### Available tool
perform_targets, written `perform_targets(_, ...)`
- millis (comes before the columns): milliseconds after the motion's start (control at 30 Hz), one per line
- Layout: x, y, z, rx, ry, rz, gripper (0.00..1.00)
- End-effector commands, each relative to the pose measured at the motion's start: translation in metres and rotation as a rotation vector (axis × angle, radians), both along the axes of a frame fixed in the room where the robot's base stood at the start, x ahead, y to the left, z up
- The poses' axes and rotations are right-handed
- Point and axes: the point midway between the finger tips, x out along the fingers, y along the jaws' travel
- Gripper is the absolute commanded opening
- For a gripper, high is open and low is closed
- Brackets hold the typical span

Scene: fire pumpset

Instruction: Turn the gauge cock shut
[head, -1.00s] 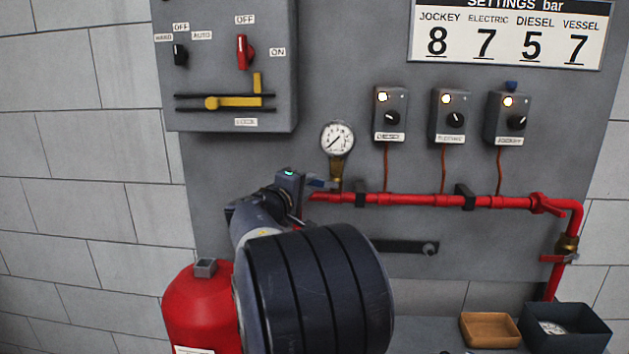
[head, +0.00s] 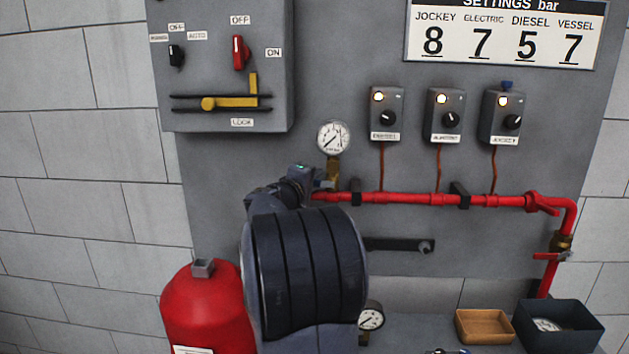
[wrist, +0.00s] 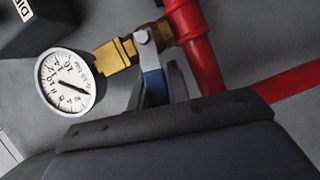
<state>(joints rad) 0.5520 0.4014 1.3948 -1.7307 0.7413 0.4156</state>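The gauge cock is a small brass valve with a blue lever, below the round white pressure gauge (head: 333,137) and above the red pipe. In the wrist view the gauge (wrist: 67,82) is at left, with the cock's brass body (wrist: 115,57) beside it. The blue lever (wrist: 155,86) points down the picture between the fingers of my gripper (wrist: 158,88). The fingers are close on both sides of it; I cannot tell whether they touch it. In the head view my gripper (head: 322,180) is at the cock, and my wrist hides part of it.
The red pipe (head: 410,198) runs right along the panel, with a black wrench-like bar (head: 400,245) below. Three switch boxes (head: 443,116) are above. A red cylinder (head: 203,308) stands at lower left. A wooden tray (head: 484,327), a dark bin (head: 559,328) and another gauge (head: 371,317) are at lower right.

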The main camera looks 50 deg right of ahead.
Motion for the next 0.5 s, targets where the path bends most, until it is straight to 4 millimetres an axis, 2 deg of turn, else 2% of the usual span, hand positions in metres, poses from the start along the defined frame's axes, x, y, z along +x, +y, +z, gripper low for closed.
perform_targets(500,0.0000,0.0002,-0.0035,-0.008,0.010,0.000,0.00)
